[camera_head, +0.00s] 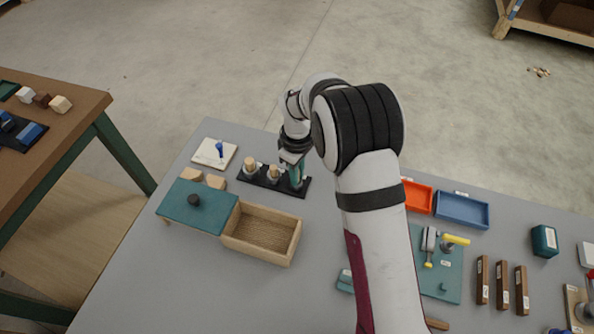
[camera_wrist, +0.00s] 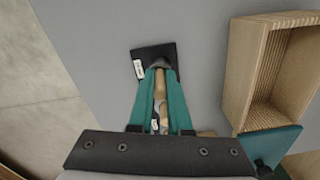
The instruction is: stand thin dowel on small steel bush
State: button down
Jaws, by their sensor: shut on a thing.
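My gripper (camera_head: 296,178) points down at the right end of a black base strip (camera_head: 262,184). In the wrist view the gripper's teal fingers (camera_wrist: 159,76) are shut on a pale wooden dowel (camera_wrist: 160,84), the thin dowel as it seems. The dowel's far end is by a dark round shape at the strip's end, perhaps the small steel bush. I cannot tell whether they touch. Two other wooden dowels (camera_head: 250,163) stand on steel bushes (camera_head: 273,175) along the strip, left of the gripper. In the wrist view they are partly hidden between the fingers.
An open wooden box (camera_head: 262,253) with a teal sliding lid (camera_head: 192,208) stands in front of the strip. A white pad with a blue peg (camera_head: 218,153) is at the left. Orange (camera_head: 418,197) and blue trays (camera_head: 461,210) lie to the right, beyond my arm.

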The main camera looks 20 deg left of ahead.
jog(key=shift+r, duration=0.55)
jog(key=shift+f, duration=0.55)
dwell(1.1)
jog(key=shift+c, duration=1.1)
grip_release()
jog(key=shift+r, duration=3.5)
